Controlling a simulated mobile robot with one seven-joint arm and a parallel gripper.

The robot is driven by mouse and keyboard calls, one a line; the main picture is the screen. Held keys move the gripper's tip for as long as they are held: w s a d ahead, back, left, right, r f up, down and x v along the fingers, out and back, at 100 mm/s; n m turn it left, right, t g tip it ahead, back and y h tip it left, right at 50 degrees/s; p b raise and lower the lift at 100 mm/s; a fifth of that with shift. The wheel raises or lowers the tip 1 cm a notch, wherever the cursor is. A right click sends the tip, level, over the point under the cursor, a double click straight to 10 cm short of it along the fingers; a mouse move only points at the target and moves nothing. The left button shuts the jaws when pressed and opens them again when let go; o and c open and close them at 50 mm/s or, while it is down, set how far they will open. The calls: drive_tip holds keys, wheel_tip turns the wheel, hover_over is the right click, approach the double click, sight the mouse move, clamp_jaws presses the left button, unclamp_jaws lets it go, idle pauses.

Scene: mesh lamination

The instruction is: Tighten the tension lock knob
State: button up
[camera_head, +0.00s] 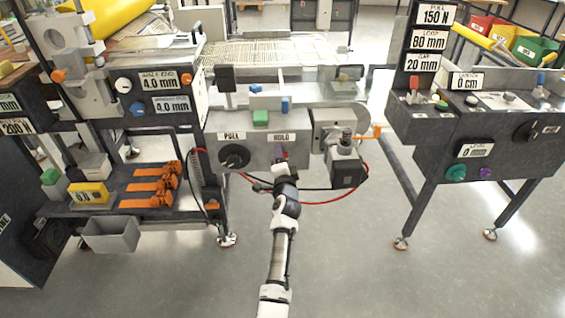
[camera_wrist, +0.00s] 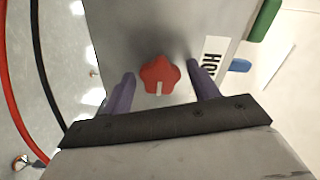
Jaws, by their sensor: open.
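The red lobed knob (camera_wrist: 160,75) with a pale mark on it sits on the grey panel (camera_wrist: 125,30), beside the HOLD label (camera_wrist: 212,58); I take it for the tension lock knob. My gripper (camera_wrist: 162,72) is open, with one purple finger on each side of the knob. A gap shows between each finger and the knob, and I cannot tell whether the tips reach the panel.
A black dial (camera_head: 234,157) under the PULL label is to the left. A motor-like box (camera_head: 346,165) with red and black cables hangs at the right. Side stations flank the panel; the floor (camera_head: 345,250) in front is clear.

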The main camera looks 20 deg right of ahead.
drive_tip(key=v, duration=1.3)
drive_tip(key=shift+s, duration=0.35)
drive_tip(key=shift+a+r, duration=0.1)
drive_tip(key=shift+a, duration=0.05)
